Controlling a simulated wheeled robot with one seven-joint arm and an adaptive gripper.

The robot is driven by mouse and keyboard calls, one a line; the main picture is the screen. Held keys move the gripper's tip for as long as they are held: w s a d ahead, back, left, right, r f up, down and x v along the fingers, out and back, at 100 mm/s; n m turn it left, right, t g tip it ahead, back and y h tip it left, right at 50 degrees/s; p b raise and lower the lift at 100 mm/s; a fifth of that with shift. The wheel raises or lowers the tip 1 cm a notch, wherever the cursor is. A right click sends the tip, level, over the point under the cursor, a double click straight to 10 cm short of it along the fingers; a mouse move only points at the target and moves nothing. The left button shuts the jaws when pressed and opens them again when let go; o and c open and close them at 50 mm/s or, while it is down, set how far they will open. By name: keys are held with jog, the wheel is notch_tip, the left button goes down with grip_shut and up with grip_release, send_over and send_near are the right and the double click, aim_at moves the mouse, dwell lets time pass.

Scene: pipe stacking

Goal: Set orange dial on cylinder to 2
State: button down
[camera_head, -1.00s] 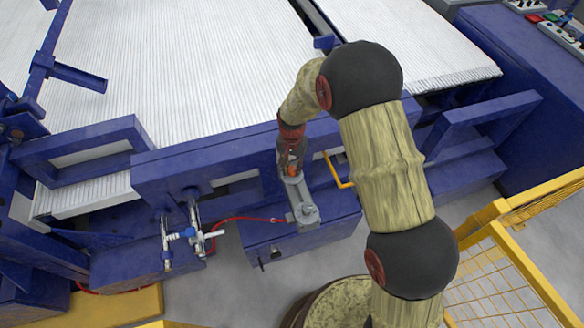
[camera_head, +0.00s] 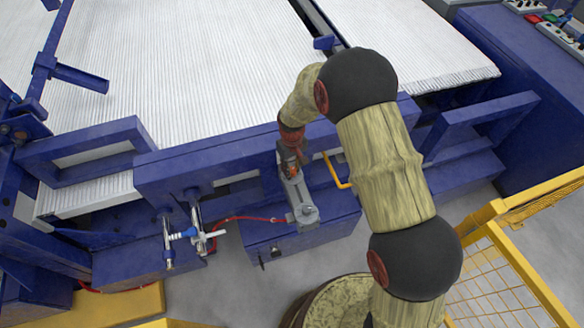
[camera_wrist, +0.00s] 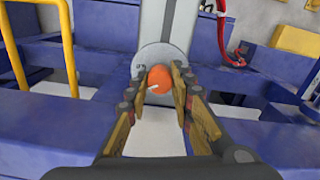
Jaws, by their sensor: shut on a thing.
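The orange dial (camera_wrist: 159,79) is a round knob with a small white pointer mark at its lower left in the wrist view. It sits on the round grey end face (camera_wrist: 150,60) of the cylinder (camera_head: 299,193). The numbers around it are too small to read. My gripper (camera_wrist: 160,82) is shut on the dial, with one finger on each side of it. In the head view my gripper (camera_head: 291,155) is at the upper end of the cylinder, and a bit of orange shows between its fingers.
The cylinder is mounted on a blue machine frame (camera_head: 160,178) beside a white ribbed conveyor (camera_head: 200,70). A red hose (camera_head: 240,219) runs to its lower end. A yellow handle (camera_head: 335,170) stands close to the right of the gripper. A yellow fence (camera_head: 500,262) is at lower right.

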jog(key=n, duration=0.4)
jog(key=shift+n+p, duration=0.3)
jog(key=n, duration=0.5)
jog(key=shift+n+p, duration=0.3)
jog(key=n, duration=0.5)
jog(key=shift+n+p, duration=0.3)
jog(key=shift+n, duration=2.4)
jog(key=c, duration=1.5)
grip_release()
jog(key=shift+c, duration=0.2)
jog(key=shift+r, duration=0.1)
